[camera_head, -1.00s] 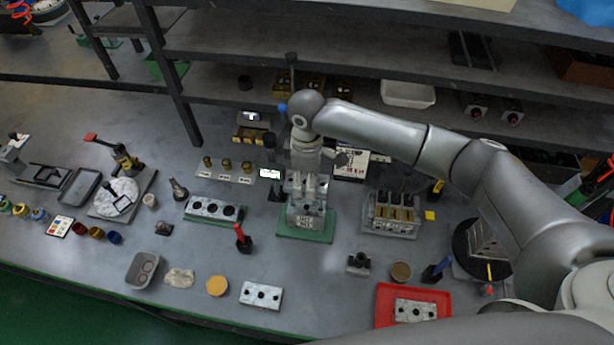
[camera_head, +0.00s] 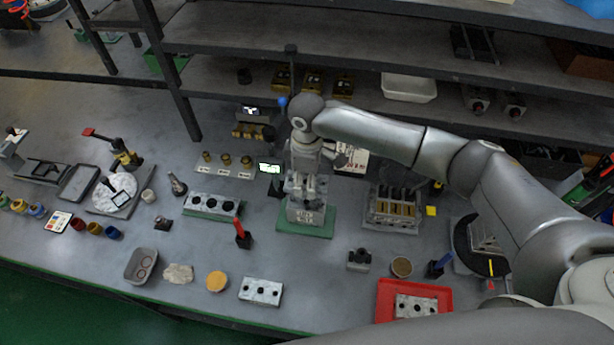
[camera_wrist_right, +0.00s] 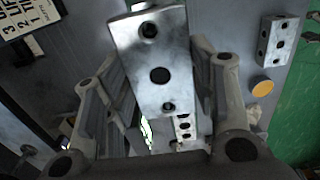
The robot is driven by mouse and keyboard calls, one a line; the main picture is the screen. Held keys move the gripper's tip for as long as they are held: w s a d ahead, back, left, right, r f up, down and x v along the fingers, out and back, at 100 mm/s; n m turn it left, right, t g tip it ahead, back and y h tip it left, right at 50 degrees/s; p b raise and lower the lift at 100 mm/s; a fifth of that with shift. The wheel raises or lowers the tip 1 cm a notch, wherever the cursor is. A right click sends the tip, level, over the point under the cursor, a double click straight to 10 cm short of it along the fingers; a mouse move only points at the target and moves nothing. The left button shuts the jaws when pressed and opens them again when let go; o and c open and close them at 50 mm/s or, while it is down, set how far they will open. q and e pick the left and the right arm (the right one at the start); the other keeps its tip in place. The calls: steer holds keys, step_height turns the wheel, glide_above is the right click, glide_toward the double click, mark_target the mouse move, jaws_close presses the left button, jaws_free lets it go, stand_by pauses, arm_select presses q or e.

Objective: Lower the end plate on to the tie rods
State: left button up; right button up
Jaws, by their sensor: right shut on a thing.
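In the wrist view the end plate (camera_wrist_right: 158,72) is a grey metal slab with dark holes along its middle. It is held between the two fingers of my right gripper (camera_wrist_right: 158,100), which is shut on it. In the head view my right gripper (camera_head: 305,190) points down over the valve block stack (camera_head: 304,215) on a green mat (camera_head: 318,228). The plate is hard to make out there, and the tie rods cannot be told apart. Whether the plate touches the rods is hidden. My left gripper is not in view.
A holed block (camera_head: 212,205) stands left of the stack, and a rack of yellow-brown parts (camera_head: 393,222) stands to its right. A red-handled tool (camera_head: 242,236) stands close at the front left. Shelves (camera_head: 330,50) overhang behind. Bare bench lies in front of the mat.

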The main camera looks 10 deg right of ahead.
mark_target(307, 202)
steer(key=shift+f+b, duration=1.85)
steer(key=shift+f, duration=2.05)
steer(key=o, duration=1.6)
steer(key=shift+o, duration=0.3)
step_height(307, 202, up, 12)
steer(key=shift+r, duration=0.1)
steer(key=shift+s, duration=0.15)
